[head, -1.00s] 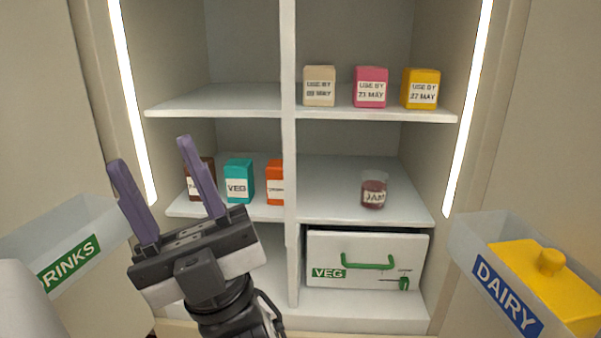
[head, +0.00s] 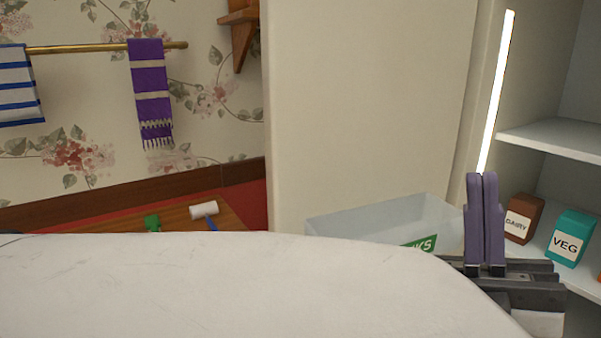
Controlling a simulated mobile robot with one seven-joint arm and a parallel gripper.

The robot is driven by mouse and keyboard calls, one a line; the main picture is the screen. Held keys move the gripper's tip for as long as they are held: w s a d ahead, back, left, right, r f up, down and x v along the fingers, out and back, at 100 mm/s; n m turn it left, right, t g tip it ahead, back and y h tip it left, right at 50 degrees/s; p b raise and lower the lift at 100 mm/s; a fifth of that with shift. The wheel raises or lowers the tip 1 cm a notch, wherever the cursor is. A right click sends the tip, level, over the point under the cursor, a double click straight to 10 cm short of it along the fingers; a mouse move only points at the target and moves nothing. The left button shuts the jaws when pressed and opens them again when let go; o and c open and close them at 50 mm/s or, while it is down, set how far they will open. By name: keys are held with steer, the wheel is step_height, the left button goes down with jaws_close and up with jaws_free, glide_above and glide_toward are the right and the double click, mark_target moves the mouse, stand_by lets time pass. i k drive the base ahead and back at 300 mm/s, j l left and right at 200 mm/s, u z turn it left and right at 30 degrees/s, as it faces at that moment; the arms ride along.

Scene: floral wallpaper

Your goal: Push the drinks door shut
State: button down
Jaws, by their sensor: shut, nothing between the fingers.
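The drinks door (head: 365,110) is a tall cream panel left of the fridge opening. It stands open, its edge toward the lit cabinet frame. A clear bin (head: 345,228) with a partly hidden green label ending in "KS" is on its inner side. My gripper (head: 482,178) is at the right, its two purple fingers together and upright, with nothing between them. In the picture it overlaps the bin's right end; I cannot tell whether it touches. My own pale arm link hides the lower part of the door and bin.
Fridge shelves (head: 560,138) are at the right, with a brown "DAIRY" box (head: 523,217) and a teal "VEG" box (head: 570,238). A wooden table (head: 110,215) with small items stands at the left. A purple towel (head: 151,90) hangs on a rail.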

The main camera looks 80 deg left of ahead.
mark_target(363, 100)
steer(key=k+u, duration=0.1)
steer(key=u, duration=0.25)
steer(key=k+j+u, duration=0.1)
steer(key=u, duration=0.25)
steer(key=k+j+u, duration=0.1)
steer(key=u, duration=0.3)
steer(key=i+j, duration=0.05)
